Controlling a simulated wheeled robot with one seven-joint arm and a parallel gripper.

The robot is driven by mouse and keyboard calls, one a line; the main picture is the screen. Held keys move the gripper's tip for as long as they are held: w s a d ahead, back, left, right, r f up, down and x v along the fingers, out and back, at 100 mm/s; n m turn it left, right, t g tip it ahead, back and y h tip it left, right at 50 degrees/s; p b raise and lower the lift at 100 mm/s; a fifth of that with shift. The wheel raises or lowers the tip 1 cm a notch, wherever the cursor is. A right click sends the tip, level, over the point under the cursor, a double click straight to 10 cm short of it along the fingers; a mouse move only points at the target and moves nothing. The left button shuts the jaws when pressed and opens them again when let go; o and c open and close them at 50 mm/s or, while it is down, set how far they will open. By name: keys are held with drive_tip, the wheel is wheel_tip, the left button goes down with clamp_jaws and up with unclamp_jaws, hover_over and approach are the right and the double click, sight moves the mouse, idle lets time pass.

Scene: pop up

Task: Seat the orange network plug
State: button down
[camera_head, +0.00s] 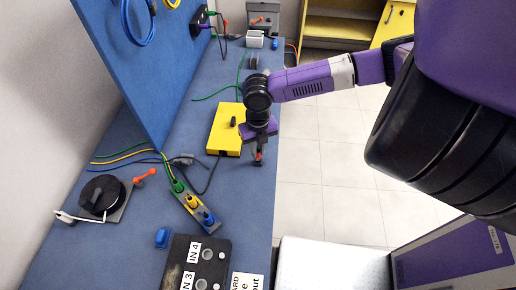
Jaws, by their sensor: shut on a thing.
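My gripper (259,160) points down over the right edge of the blue bench, just right of the yellow box. It is shut on a small orange-red piece (259,154), which I take to be the orange network plug; its shape is mostly hidden by the fingers. Another orange piece (144,175) lies on the bench at left, beside a black round reel. A black panel (189,269) with round holes and white labels "IN 3" and "IN 4" lies at the front. I cannot tell which socket belongs to the orange plug.
The yellow box (223,134) has a black knob and cable. A grey strip (203,218) holds green, yellow and blue plugs. A blue piece (162,237) lies near the black panel. A blue upright board (150,60) rises at left.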

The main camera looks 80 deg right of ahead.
drive_tip(key=shift+f+b, duration=0.6)
drive_tip(key=shift+f, duration=0.4)
drive_tip(key=c, duration=1.3)
unclamp_jaws()
drive_tip(key=shift+r+b, duration=0.45)
drive_tip(key=shift+r, duration=3.5)
